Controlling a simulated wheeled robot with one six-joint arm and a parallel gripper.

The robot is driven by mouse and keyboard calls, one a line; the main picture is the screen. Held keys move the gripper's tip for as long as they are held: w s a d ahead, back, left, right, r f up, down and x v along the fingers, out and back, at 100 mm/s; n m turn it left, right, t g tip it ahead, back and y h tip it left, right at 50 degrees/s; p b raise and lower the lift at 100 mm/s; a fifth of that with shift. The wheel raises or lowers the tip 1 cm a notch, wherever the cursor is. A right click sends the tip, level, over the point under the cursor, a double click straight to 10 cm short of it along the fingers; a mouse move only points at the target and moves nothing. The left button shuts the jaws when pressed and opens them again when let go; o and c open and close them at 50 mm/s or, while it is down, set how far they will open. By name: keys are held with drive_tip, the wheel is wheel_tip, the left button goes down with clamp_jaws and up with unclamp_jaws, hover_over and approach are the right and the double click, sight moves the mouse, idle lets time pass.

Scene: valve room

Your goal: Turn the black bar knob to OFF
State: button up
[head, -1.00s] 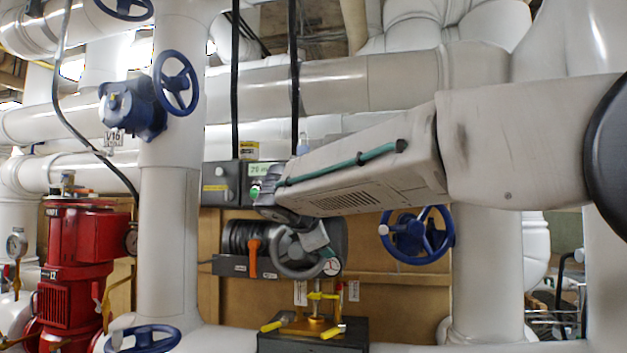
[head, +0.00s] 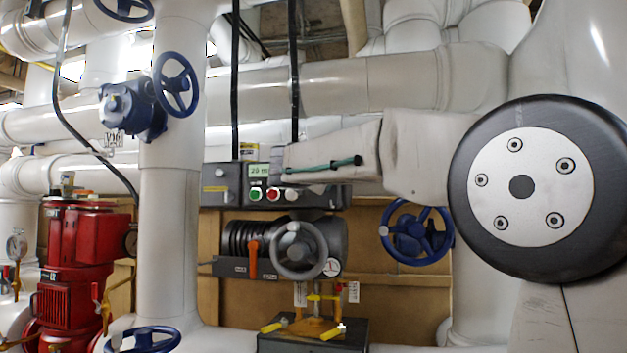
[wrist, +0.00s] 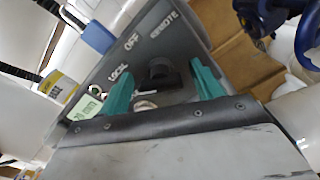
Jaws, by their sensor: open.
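The black bar knob (wrist: 160,72) shows in the wrist view on a grey panel, below the words LOCAL, OFF and REMOTE. Which word its bar points at I cannot tell. My gripper (wrist: 163,85) is open, its two teal fingers apart on either side of the knob in the picture. Whether the fingers reach the knob's depth is unclear; nothing is held. In the head view the grey control box (head: 222,187) shows its left part, with a lit display, a green button (head: 256,194) and a red button (head: 273,194).
A grey handwheel (head: 300,250) and an orange lever (head: 253,258) sit just below the box. A blue handwheel (head: 416,232) is to the right. A blue block (wrist: 97,37) lies left of the panel's words in the wrist view. White pipes surround the area.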

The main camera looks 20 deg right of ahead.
drive_tip(key=shift+d, duration=0.1)
drive_tip(key=c, duration=1)
drive_tip(key=shift+m, duration=0.3)
drive_tip(key=m, duration=0.5)
drive_tip(key=shift+f, duration=0.1)
drive_tip(key=m, duration=0.6)
drive_tip(key=shift+f, duration=0.1)
drive_tip(key=o, duration=1)
